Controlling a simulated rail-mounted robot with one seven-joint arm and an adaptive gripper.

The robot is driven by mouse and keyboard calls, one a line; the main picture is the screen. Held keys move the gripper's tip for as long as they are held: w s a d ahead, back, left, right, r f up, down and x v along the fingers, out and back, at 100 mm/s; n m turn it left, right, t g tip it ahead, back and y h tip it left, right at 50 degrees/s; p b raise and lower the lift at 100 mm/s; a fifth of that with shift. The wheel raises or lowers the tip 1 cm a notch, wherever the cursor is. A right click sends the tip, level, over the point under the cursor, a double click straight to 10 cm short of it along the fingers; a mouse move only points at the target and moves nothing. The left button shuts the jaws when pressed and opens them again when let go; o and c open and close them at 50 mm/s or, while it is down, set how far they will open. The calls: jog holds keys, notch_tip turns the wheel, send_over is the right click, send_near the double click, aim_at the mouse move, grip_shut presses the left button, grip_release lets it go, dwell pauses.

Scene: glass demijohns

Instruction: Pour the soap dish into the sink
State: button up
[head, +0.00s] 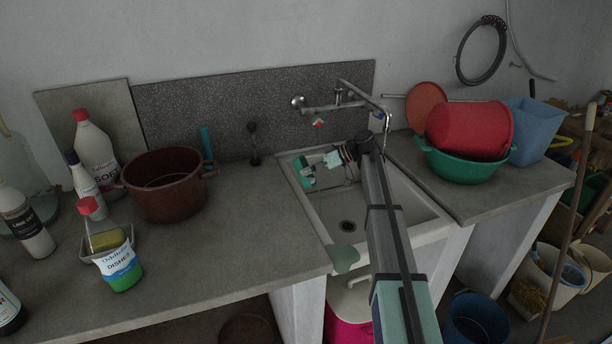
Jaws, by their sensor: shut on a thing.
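My gripper (316,166) is at the end of my arm, over the back left part of the sink (438,218). It is shut on a small green thing (303,173), partly hidden by the jaws; I cannot tell whether this is a soap dish. A grey dish (126,234) with a yellow-green sponge (106,240) stands on the left counter, partly behind a bottle of green dish soap (120,268). The drain (347,225) shows in the sink floor. My arm crosses the right part of the sink and hides some of it.
A tap (340,103) hangs above the sink's back edge. A brown pot (165,190) and several bottles stand on the left counter. A green basin (463,168) with a red tub (470,130) stands on the right counter. The left counter's front middle is clear.

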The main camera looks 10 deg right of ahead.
jog(key=shift+d+r+y+b, duration=0.1)
jog(key=shift+d+y+b, duration=0.45)
jog(key=shift+y+b, duration=0.45)
jog(key=shift+s+d+r+t+y+b, duration=0.1)
jog(key=shift+d+t+y+b, duration=0.05)
jog(key=shift+d+y+b, duration=0.95)
jog(key=shift+s+d+t+y+b, duration=0.2)
jog(key=shift+d+y+b, duration=0.55)
jog(key=shift+b, duration=0.8)
jog(key=shift+s+d+r+t+y+b, duration=0.15)
jog(key=shift+d+y+b, duration=0.55)
jog(key=shift+y+b, duration=0.5)
jog(key=shift+w+d, duration=0.1)
